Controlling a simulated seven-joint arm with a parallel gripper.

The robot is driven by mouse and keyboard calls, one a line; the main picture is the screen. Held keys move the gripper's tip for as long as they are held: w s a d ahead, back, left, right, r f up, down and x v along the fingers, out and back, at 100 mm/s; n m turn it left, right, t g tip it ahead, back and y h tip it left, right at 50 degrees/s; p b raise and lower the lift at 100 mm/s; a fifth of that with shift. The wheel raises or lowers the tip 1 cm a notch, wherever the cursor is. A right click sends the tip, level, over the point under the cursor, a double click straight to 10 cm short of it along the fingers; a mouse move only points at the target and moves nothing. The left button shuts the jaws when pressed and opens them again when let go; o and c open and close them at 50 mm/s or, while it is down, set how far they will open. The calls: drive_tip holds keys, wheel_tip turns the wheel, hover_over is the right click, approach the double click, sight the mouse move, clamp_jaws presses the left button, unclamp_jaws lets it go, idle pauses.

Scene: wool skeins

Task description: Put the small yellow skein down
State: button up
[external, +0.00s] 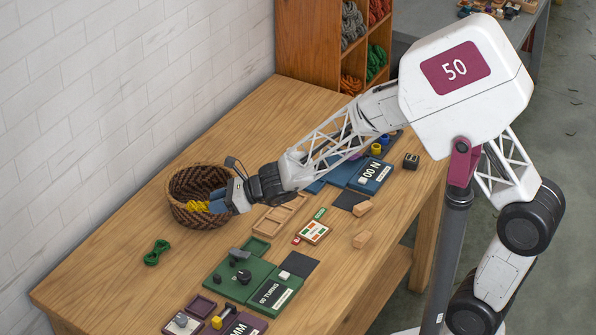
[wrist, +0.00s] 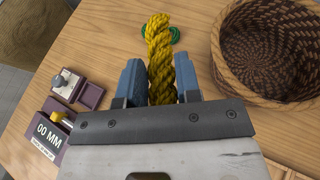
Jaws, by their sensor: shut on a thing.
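The small yellow skein (wrist: 159,48) is a twisted rope-like bundle. It stands out between the two blue fingers of my gripper (wrist: 160,80) in the wrist view, and the gripper is shut on it. In the external view the yellow skein (external: 197,207) shows at the fingertips of my gripper (external: 216,201), in front of the woven basket (external: 183,182) in the picture. The wrist view shows the basket (wrist: 228,60) to the right of the skein, apart from it. The basket's visible inside looks empty. The skein's height above the table is hard to tell.
A green skein (external: 157,252) lies on the table left of the basket; it is partly hidden behind the yellow one in the wrist view. Green (external: 225,273) and purple (external: 240,325) stations stand nearer the front. A wooden tray (external: 280,213) lies right of my gripper. Bare table surrounds the green skein.

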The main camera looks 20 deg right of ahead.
drive_tip(key=s+a+n+g, duration=0.3)
drive_tip(key=s+a, duration=1.1)
drive_tip(key=s, duration=0.1)
drive_tip(key=shift+y, duration=0.3)
drive_tip(key=f, duration=1.1)
drive_tip(key=shift+d, duration=0.35)
drive_tip(key=shift+w+a, duration=0.1)
hover_over(135, 285)
drive_tip(key=shift+f, duration=0.8)
drive_tip(key=shift+f, duration=1.75)
drive_tip(key=shift+f, duration=0.15)
